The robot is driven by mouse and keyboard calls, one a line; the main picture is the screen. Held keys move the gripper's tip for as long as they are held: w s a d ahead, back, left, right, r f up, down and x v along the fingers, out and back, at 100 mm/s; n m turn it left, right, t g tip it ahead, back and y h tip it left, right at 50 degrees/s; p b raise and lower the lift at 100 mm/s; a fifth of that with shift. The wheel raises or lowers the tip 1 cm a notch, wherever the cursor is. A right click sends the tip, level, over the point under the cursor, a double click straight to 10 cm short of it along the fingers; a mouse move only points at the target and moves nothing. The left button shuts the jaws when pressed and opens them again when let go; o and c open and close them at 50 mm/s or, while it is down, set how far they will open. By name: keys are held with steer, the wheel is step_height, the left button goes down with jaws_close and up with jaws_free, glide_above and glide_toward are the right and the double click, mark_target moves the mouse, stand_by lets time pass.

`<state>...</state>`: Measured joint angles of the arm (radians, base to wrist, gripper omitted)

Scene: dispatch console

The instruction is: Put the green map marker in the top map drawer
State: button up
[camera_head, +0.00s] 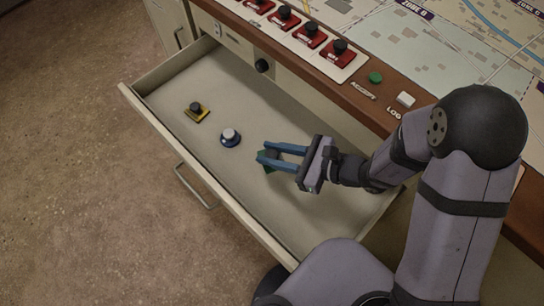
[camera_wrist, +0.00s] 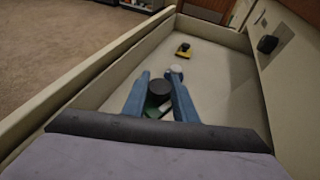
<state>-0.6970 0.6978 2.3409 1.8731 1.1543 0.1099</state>
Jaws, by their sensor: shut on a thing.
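The top map drawer (camera_head: 297,235) is pulled open below the console edge; its wall also shows in the wrist view (camera_wrist: 85,75). My gripper (camera_head: 266,155) is inside the drawer area with its blue fingers shut on the green map marker (camera_head: 268,168). In the wrist view the marker's dark round knob (camera_wrist: 160,90) sits between the fingers (camera_wrist: 158,92), and part of its green base shows below. The fingers hide much of the marker. I cannot tell whether its base touches the drawer floor.
A yellow marker with a dark knob (camera_head: 196,112) and a blue marker with a light knob (camera_head: 230,137) lie in the drawer. Red markers (camera_head: 310,35) stand in a row on the console, beside a green button (camera_head: 376,78) and a white button (camera_head: 405,99). The drawer's near floor is clear.

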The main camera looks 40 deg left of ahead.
steer(key=shift+f, duration=1.4)
steer(key=shift+f+b, duration=0.55)
steer(key=shift+b, duration=0.1)
steer(key=shift+f, duration=0.1)
steer(key=o, duration=1)
steer(key=shift+o, duration=0.2)
steer(key=shift+r+p, duration=0.55)
steer(key=shift+r, duration=0.15)
steer(key=v, duration=0.7)
steer(key=shift+d, duration=0.2)
